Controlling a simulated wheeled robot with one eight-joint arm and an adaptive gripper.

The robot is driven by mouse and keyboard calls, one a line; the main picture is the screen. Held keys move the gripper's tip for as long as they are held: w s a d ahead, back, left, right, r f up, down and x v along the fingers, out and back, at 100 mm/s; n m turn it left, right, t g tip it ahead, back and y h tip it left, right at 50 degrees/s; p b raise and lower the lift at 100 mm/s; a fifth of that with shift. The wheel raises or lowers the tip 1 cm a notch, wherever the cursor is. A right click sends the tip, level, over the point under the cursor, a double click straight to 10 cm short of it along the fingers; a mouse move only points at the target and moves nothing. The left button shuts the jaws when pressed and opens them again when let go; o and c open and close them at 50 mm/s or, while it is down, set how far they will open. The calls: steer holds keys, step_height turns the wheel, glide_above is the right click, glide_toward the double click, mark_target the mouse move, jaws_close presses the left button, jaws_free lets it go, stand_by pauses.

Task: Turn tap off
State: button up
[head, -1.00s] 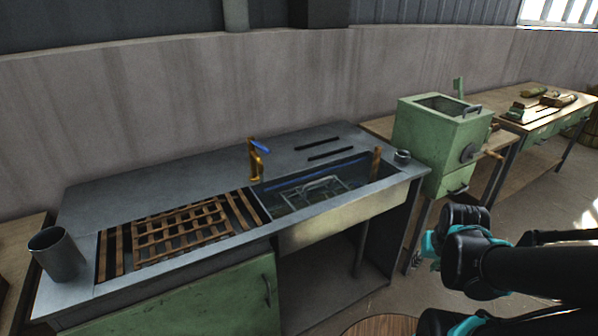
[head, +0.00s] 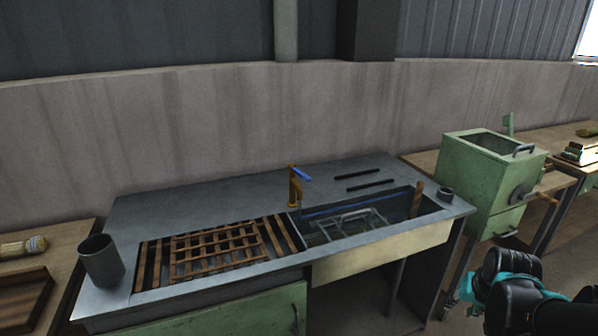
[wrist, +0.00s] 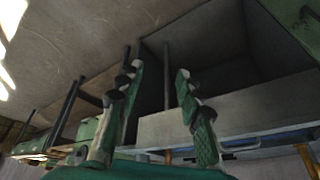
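The tap (head: 295,188) is a brass spout with a blue lever (head: 302,174). It stands on the grey sink counter at the back left edge of the basin (head: 365,222) in the head view. My gripper shows in the wrist view (wrist: 158,115) with its two green fingers apart and nothing between them. In the head view only my dark and teal arm shows at the lower right, well away from the tap. Whether water flows is too small to tell.
A wooden rack (head: 215,250) and a grey cup (head: 101,261) are on the counter's left. A green box machine (head: 490,175) stands on the bench to the right. The counter behind the rack is clear.

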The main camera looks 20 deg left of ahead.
mark_target(294, 168)
steer(key=w+a+r+m+t+y, duration=0.2)
steer(key=w+a+r+m+y, duration=0.45)
steer(key=a, duration=0.65)
steer(key=w+a+r+m+t+y, duration=0.2)
steer(key=w+a+r+m+y, duration=0.15)
steer(key=a+m, duration=0.85)
steer(key=w+a+r+m+t+y, duration=0.2)
steer(key=w+a+r+m+y, duration=0.3)
steer(key=a, duration=1)
steer(key=shift+m+h, duration=0.6)
steer(key=shift+m, duration=0.15)
steer(key=x, duration=1.7)
steer(key=shift+s+a+r, duration=0.2)
steer(key=shift+a+r, duration=0.1)
steer(key=shift+a, duration=0.05)
jaws_close()
